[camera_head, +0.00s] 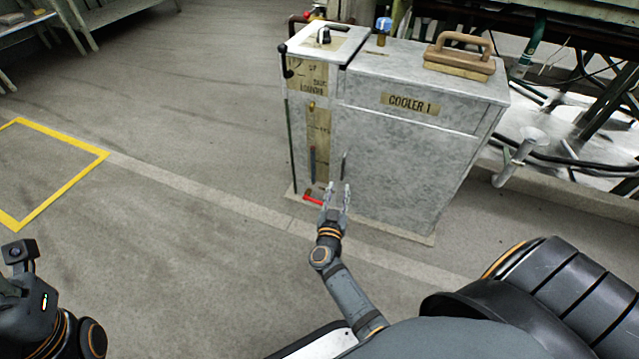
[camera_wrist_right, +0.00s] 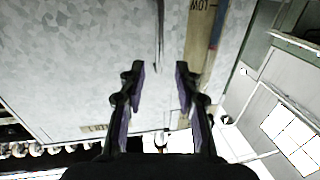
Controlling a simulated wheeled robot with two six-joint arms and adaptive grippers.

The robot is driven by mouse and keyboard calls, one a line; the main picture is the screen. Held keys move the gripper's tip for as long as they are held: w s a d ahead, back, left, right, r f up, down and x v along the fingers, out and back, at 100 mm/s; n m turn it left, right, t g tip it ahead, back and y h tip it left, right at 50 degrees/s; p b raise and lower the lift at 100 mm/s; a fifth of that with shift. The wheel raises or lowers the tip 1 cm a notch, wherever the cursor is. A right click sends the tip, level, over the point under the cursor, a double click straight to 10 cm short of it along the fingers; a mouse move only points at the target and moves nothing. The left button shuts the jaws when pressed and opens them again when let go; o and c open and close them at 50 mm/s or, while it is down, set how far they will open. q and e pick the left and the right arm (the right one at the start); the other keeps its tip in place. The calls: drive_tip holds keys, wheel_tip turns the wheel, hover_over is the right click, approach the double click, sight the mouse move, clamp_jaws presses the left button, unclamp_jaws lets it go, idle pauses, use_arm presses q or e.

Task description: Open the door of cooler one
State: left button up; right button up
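Cooler one (camera_head: 405,150) is a grey, mottled metal box with a "COOLER 1" label (camera_head: 410,104) on its upper front. Its front looks closed. A thin upright bar, seemingly the door handle (camera_head: 344,165), stands on the front near the left edge. It also shows as a dark thin bar in the right wrist view (camera_wrist_right: 161,35). My right gripper (camera_head: 338,187) is open and empty, low in front of the bar. In the right wrist view its fingers (camera_wrist_right: 160,68) are parted, with the bar lined up between and beyond them. Contact is not visible. My left arm's fingers are out of sight.
A narrow panel with yellowed labels (camera_head: 307,77) and levers adjoins the cooler on the left. A red-handled item (camera_head: 313,199) is at its foot. A brown handled block (camera_head: 460,57) and a blue-capped jar (camera_head: 383,30) stand on top. Pipes crowd the right; floor at left is clear.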

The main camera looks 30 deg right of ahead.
sight(343, 169)
drive_tip(key=b+x, duration=0.4)
drive_tip(key=x, duration=0.5)
drive_tip(key=shift+w+d+f, duration=0.15)
drive_tip(key=shift+w+d, duration=0.05)
drive_tip(key=shift+d, duration=0.05)
drive_tip(key=shift+w+d, duration=0.3)
drive_tip(key=shift+w, duration=0.1)
drive_tip(key=shift+r, duration=0.2)
drive_tip(key=shift+c, duration=0.4)
clamp_jaws()
